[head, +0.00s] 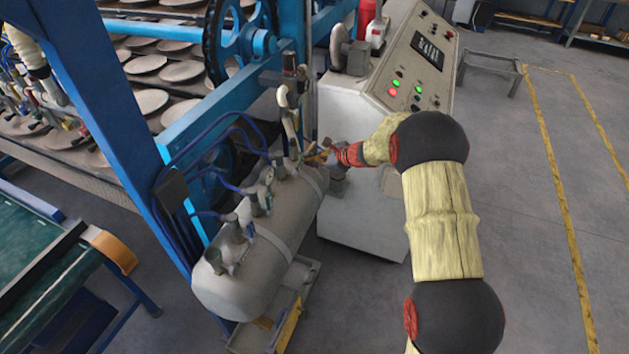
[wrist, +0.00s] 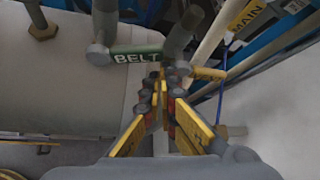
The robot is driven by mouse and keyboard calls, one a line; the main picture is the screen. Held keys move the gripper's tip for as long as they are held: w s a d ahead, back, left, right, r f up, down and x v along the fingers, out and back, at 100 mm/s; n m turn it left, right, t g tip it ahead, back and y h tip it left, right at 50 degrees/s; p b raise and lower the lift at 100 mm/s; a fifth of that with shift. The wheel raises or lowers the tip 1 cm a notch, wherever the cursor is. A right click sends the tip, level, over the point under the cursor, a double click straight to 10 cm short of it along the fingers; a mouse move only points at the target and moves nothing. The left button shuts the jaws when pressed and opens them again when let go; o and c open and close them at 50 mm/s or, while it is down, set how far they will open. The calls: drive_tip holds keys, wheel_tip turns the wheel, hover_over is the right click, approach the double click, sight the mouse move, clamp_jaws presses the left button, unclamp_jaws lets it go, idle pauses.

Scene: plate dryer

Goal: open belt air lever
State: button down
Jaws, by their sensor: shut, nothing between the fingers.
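The green BELT label (wrist: 137,58) is on a grey pipe fitting just beyond my fingertips in the wrist view. A short yellow lever (wrist: 208,73) sticks out to the right of the fitting beside it. My gripper (wrist: 163,82) is shut and empty, with its yellow-sided fingers pointing at the fitting, a little left of the yellow lever. Whether the fingertips touch the fitting or lever I cannot tell. In the head view, my gripper (head: 322,157) is at the far end of the grey air tank (head: 262,235), where the lever is too small to make out clearly.
A yellow MAIN label (wrist: 247,16) and pipes stand at upper right in the wrist view. The control cabinet (head: 352,215) stands close right of the tank. A blue frame (head: 110,120) and plate racks are at left. Open floor (head: 520,200) lies right.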

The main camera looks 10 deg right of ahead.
drive_tip(key=r+t+b, duration=0.1)
drive_tip(key=b, duration=0.2)
drive_tip(key=shift+a+n+h, duration=0.1)
drive_tip(key=shift+n+h, duration=0.3)
drive_tip(key=shift+s+a+r+b, duration=0.1)
drive_tip(key=shift+s+r+b, duration=0.1)
drive_tip(key=shift+r+b, duration=0.45)
drive_tip(key=s+a+r+b, duration=0.1)
drive_tip(key=s+a+r, duration=0.1)
drive_tip(key=s+r, duration=0.2)
drive_tip(key=shift+a, duration=0.4)
drive_tip(key=shift+r, duration=0.1)
